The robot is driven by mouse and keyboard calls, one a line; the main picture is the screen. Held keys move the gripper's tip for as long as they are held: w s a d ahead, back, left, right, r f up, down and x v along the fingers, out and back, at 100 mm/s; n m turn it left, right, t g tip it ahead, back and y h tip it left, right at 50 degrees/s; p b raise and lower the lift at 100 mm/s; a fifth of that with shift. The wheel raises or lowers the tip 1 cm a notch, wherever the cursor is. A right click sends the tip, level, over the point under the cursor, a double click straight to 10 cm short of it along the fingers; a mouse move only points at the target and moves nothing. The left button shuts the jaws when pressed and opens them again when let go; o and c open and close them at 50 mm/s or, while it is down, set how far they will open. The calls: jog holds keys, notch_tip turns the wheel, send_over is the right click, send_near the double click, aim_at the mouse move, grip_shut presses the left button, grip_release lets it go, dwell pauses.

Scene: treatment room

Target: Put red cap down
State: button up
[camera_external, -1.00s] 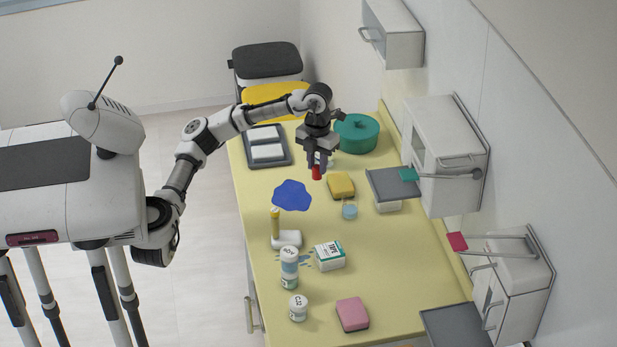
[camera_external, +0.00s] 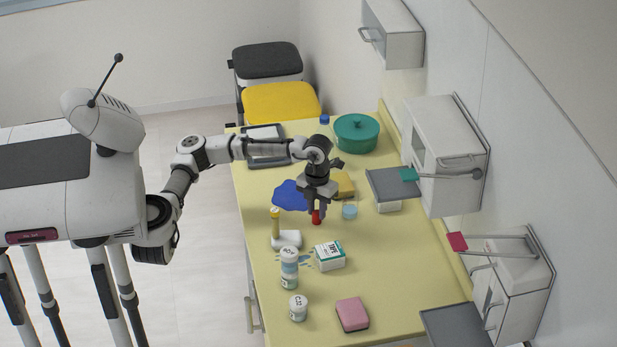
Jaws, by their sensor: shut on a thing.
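The red cap (camera_external: 316,217) is a small red cylinder between the fingertips of my gripper (camera_external: 316,208). My gripper points down and is shut on it. The cap is over the yellow counter (camera_external: 385,290), right of the blue patch (camera_external: 288,196) and above the white TAPE box (camera_external: 329,256) in the picture. I cannot tell whether its lower end touches the counter. The fingers hide the cap's upper part.
A yellow sponge (camera_external: 345,184) and a light blue cup (camera_external: 349,211) are close on the right. A yellow-topped white dispenser (camera_external: 286,239) stands at the lower left. Labelled jars (camera_external: 289,268) and a pink sponge (camera_external: 352,314) are nearer. A green pot (camera_external: 356,133) stands at the back.

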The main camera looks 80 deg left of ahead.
aim_at(317, 212)
jog(key=shift+f, duration=0.1)
jog(key=shift+f, duration=0.1)
jog(key=o, duration=1)
notch_tip(317, 212, up, 12)
jog(key=shift+f+b, duration=0.2)
jog(key=shift+b, duration=0.25)
jog(key=shift+o, duration=0.3)
jog(key=shift+r, duration=0.45)
